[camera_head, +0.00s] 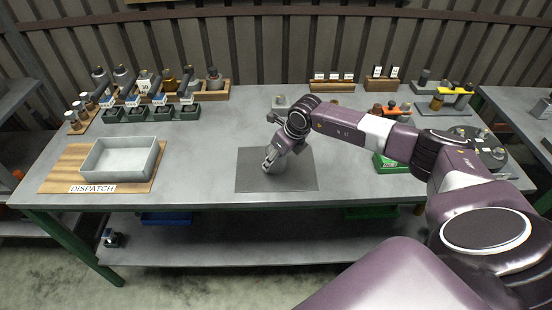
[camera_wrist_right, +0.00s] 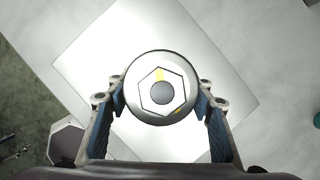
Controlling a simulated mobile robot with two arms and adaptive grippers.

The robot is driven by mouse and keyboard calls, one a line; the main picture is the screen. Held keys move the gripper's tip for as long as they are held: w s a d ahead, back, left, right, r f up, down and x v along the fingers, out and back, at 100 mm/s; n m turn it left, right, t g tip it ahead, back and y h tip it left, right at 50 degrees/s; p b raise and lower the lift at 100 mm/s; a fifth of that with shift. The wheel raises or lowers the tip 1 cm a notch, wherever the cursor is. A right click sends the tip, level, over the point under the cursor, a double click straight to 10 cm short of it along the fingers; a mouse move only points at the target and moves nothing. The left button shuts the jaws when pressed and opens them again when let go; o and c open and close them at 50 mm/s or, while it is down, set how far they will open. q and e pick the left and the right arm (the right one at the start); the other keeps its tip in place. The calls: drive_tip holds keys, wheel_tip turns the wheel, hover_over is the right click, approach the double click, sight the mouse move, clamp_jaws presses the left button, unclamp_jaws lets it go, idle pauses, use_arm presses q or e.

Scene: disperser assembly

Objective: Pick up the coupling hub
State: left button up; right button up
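In the right wrist view a round, pale metal part (camera_wrist_right: 145,67), likely the coupling hub, shows end-on, with a hexagonal face, a dark round centre and small yellow marks. My right gripper (camera_wrist_right: 160,95) has one blue-padded finger on each side of it. The pads lie close to its rim; I cannot tell whether they touch it. In the head view my right gripper (camera_head: 269,161) points down over the dark grey mat (camera_head: 297,180). The part is mostly hidden there by the gripper. My left gripper is out of view.
A grey tray (camera_head: 87,168) stands on the wooden DISPATCH board at the left. Racks of parts line the back left. A green bin (camera_head: 388,164) and a dark round fixture (camera_head: 482,146) stand at the right. The table between tray and mat is clear.

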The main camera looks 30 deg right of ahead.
clamp_jaws()
drive_tip(key=shift+w+r, duration=0.15)
drive_tip(key=shift+w, duration=0.05)
